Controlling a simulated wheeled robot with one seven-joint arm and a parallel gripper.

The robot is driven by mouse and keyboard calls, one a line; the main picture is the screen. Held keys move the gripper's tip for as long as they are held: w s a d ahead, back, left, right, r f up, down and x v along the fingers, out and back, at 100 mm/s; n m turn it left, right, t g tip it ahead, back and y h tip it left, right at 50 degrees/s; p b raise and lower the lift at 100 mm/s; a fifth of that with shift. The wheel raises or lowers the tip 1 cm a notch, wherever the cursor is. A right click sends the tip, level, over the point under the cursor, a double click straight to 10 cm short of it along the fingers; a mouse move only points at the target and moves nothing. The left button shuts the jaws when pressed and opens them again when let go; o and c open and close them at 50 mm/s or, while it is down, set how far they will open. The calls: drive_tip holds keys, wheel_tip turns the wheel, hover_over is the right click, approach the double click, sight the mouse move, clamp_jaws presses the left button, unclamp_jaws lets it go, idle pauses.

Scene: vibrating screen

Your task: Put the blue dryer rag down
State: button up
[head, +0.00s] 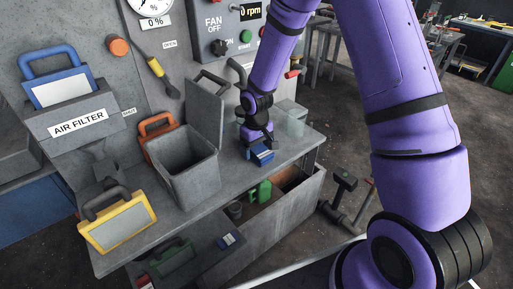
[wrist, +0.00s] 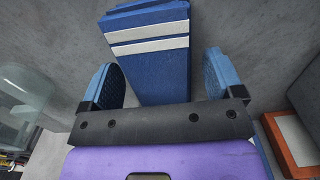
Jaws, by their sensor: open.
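The blue dryer rag (wrist: 150,65), a folded block with two white stripes, is between the fingers of my gripper (wrist: 163,78) in the wrist view. The fingers are open, with a clear gap to the rag on the right side; its near end is hidden by the gripper body. In the head view, the rag (head: 262,157) shows small below my gripper (head: 258,146), low at the grey workbench top (head: 215,187). Whether it rests fully on the surface is hard to tell.
A grey open bin (head: 182,165) and an orange-framed filter (head: 157,125) stand left of my gripper. A clear container (head: 290,118) stands behind to the right. A yellow-framed filter (head: 118,222) leans at the front left. An open drawer (head: 275,215) lies below.

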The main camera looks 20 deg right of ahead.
sight(256, 147)
wheel_tip(256, 147, up, 12)
drive_tip(key=s+d+r+m+t, duration=0.1)
drive_tip(key=s+d+r, duration=0.1)
drive_tip(key=s+r, duration=0.45)
drive_tip(key=s+d+r+m+t, duration=0.15)
drive_tip(key=s+r, duration=0.25)
drive_tip(key=r, duration=0.6)
drive_tip(key=s+d+r+t, duration=0.1)
drive_tip(key=s+r, duration=0.1)
drive_tip(key=s, duration=0.4)
drive_tip(key=s+d+r, duration=0.1)
drive_tip(key=s+r, duration=0.2)
drive_tip(key=s, duration=0.3)
drive_tip(key=s+d+r+m+t, duration=0.1)
drive_tip(key=s+r, duration=0.1)
drive_tip(key=s, duration=0.4)
drive_tip(key=shift+s+d+r+t, duration=0.2)
drive_tip(key=shift+s+r+t, duration=0.15)
drive_tip(key=shift+s+r, duration=0.05)
drive_tip(key=shift+o, duration=0.4)
